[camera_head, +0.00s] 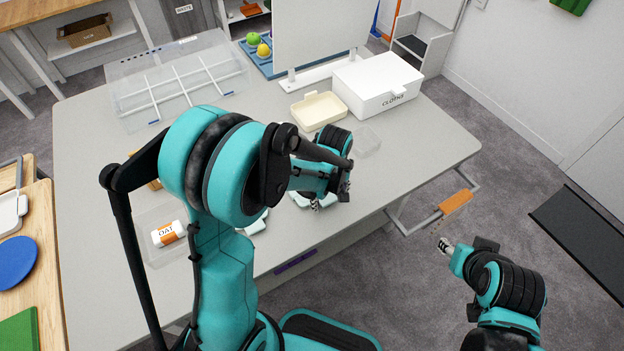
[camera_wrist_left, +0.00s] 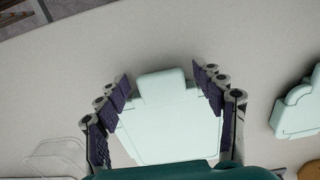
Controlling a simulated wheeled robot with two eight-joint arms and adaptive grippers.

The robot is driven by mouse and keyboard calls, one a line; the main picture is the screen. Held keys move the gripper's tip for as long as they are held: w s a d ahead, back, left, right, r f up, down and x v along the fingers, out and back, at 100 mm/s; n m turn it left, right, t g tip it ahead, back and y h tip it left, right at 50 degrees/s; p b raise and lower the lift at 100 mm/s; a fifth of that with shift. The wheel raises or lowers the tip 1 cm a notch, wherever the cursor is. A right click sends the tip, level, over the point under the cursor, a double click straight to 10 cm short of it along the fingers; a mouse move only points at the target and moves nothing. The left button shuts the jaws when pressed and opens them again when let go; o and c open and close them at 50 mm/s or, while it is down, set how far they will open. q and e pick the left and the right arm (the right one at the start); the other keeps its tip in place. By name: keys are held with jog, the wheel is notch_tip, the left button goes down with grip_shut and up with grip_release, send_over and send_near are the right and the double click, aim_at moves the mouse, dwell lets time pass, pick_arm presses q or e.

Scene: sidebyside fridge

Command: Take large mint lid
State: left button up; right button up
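A pale mint lid (camera_wrist_left: 172,115) with a tab on its far edge lies flat on the grey table, between the fingers of my left gripper (camera_wrist_left: 160,82). The gripper is open, with fingers on both sides of the lid; I cannot tell if they touch it. In the head view, my left gripper (camera_head: 338,192) is low over the table, mostly hiding the lid (camera_head: 299,199). A second mint piece (camera_wrist_left: 300,108) lies to the right in the wrist view, cut off by the frame. My right gripper (camera_head: 443,246) is off the table's front edge, its opening unclear.
A clear container (camera_head: 367,141) is close beyond my left gripper. A cream tray (camera_head: 318,110) and a white box (camera_head: 378,85) stand farther back. A clear divided bin (camera_head: 180,80) is at the back left. An OAT package (camera_head: 168,233) is at the left. The table's right end is clear.

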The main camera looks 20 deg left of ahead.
pick_arm(q)
jog(key=c, duration=0.9)
